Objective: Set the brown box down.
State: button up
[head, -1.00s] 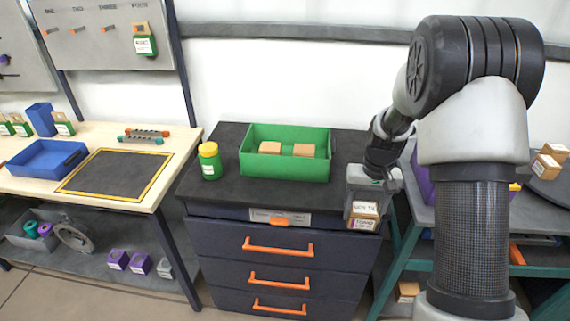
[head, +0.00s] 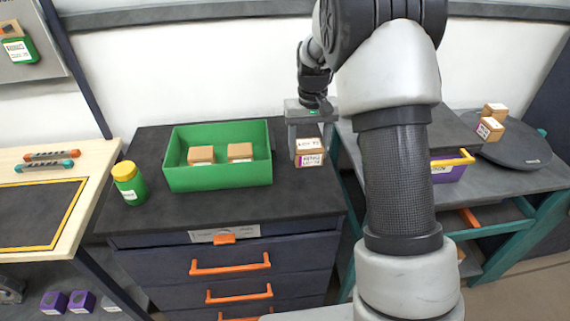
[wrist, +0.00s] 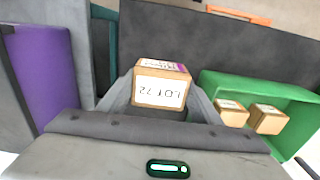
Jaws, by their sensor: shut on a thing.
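The brown box (head: 309,152) has white labels and a purple patch. My gripper (head: 308,140) is shut on it, near the right edge of the dark drawer cabinet's top (head: 240,208). In the wrist view the box (wrist: 161,85) sits between the two fingers, with a label reading "LOT 72" upside down. I cannot tell whether its underside touches the cabinet top. A green bin (head: 218,176) stands just left of the gripper, with two similar brown boxes (head: 201,154) inside.
A green jar with a yellow lid (head: 129,183) stands left of the bin. A wooden bench (head: 75,211) is at left. At right, a grey table (head: 500,176) holds a purple bin (head: 447,172) and brown boxes (head: 490,128) on a round dark plate. The cabinet's front strip is clear.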

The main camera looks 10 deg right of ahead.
notch_tip(320, 180, down, 8)
jog(key=shift+f, duration=0.2)
jog(key=shift+f, duration=0.1)
jog(key=o, duration=1.1)
